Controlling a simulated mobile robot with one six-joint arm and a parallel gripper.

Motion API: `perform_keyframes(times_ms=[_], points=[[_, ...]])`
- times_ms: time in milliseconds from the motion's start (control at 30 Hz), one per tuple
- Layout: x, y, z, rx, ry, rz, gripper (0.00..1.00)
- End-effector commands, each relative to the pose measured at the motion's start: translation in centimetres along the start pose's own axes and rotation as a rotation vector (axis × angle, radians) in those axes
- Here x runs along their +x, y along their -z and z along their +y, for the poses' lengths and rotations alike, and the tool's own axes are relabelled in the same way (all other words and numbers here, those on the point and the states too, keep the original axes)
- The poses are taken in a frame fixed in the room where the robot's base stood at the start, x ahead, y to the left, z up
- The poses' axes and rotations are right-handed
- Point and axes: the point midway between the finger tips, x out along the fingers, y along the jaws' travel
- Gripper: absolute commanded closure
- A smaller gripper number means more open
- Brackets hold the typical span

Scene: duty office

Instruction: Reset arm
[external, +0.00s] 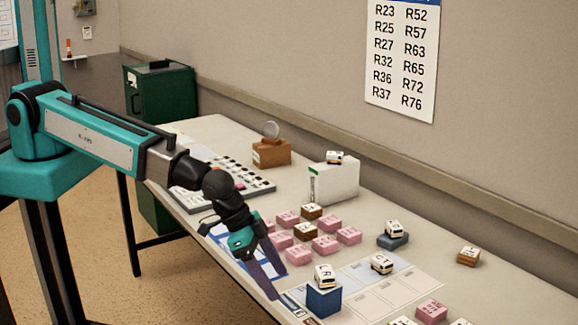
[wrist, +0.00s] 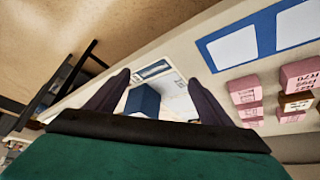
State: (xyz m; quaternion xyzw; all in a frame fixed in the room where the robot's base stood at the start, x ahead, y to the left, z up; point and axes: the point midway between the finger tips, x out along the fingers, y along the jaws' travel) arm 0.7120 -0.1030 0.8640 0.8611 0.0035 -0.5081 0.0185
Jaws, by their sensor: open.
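My arm reaches from the left over the near edge of the table. My gripper (external: 265,278) points down and is open, with nothing between its fingers. In the wrist view my gripper (wrist: 158,90) shows two dark fingers spread apart. A blue block (external: 323,301) stands just right of the fingers in the external view, with a small white vehicle (external: 325,275) on top. The blue block (wrist: 142,101) shows beyond and between the fingers in the wrist view, apart from them.
Several pink blocks (external: 349,235) and a few brown ones stand mid-table. A white box (external: 336,183), a brown block with a round disc (external: 271,152) and a grey board (external: 238,182) are farther back. A green cabinet (external: 165,95) stands beyond the table's far end.

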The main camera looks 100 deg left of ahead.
Motion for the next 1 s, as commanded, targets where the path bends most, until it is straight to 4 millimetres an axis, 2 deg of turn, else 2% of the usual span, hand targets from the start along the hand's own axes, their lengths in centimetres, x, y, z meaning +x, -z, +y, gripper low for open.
perform_keyframes(times_ms=[33,200,300,433,567,667,867,1000], points=[[-0.2,-0.6,1.9,0.018,-0.019,-0.012,0.26],[-0.1,-2.8,6.0,0.058,-0.059,-0.048,0.26],[0.1,-4.3,7.7,0.079,-0.076,-0.073,0.26],[1.0,-7.2,9.0,0.102,-0.088,-0.121,0.26],[2.3,-10.0,8.6,0.113,-0.082,-0.173,0.26],[3.5,-12.4,7.4,0.116,-0.07,-0.217,0.26],[6.5,-18.5,3.7,0.112,-0.035,-0.33,0.26],[8.6,-24.0,0.1,0.101,-0.004,-0.434,0.26]])
